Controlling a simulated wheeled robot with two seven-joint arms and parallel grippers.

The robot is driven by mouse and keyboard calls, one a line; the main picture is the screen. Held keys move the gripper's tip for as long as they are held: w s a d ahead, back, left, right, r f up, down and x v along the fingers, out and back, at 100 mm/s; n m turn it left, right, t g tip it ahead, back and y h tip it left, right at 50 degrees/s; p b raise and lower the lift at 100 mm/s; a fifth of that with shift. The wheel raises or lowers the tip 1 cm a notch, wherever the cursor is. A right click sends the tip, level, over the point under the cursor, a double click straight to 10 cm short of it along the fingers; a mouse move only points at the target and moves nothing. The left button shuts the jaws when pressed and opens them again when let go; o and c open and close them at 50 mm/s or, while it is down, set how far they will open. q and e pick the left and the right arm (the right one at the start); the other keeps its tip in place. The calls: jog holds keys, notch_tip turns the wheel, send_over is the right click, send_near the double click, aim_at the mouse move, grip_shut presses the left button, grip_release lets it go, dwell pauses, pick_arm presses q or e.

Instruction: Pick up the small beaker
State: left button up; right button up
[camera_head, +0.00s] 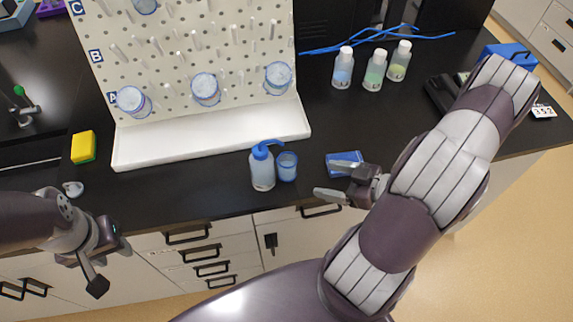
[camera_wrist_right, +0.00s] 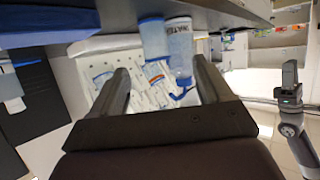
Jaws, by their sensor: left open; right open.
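A small blue-tinted beaker (camera_head: 287,166) stands upright on the black counter, close beside the right of a wash bottle (camera_head: 262,168) with a blue top. In the right wrist view, which is upside down, the beaker (camera_wrist_right: 152,38) shows ahead, between the directions of the two fingers, with the labelled wash bottle (camera_wrist_right: 180,42) next to it. My right gripper (camera_head: 332,182) is open and empty, to the right of the beaker and apart from it. My left gripper (camera_head: 110,268) is open and empty at the lower left, in front of the counter edge.
A pegboard (camera_head: 185,50) with a white tray base holds several beakers behind. A blue item (camera_head: 344,160) lies just beyond my right gripper. Capped bottles (camera_head: 375,72) stand at the back right. A yellow sponge (camera_head: 83,147) lies at left.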

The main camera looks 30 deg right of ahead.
aim_at(294, 177)
jog(key=x, duration=0.5)
jog(key=shift+w+d+f, duration=0.15)
jog(key=shift+w+f, duration=0.1)
jog(key=shift+w, duration=0.2)
jog(key=p+x, duration=0.2)
jog(key=x, duration=0.1)
jog(key=shift+w+a+r, duration=0.25)
jog(key=shift+w+r, duration=0.05)
jog(key=shift+w+a+f, duration=0.35)
jog(key=shift+w+f, duration=0.25)
jog(key=shift+w, duration=0.2)
jog(key=shift+w+f, duration=0.1)
jog(key=shift+w, duration=0.05)
jog(key=c, duration=0.8)
pick_arm(q)
jog(key=shift+w+d+r, duration=0.1)
jog(key=shift+w+r, duration=0.05)
jog(key=shift+r, duration=0.35)
jog(key=shift+w+d+r, duration=0.1)
jog(key=shift+r, duration=0.4)
pick_arm(e)
jog(key=c, duration=0.3)
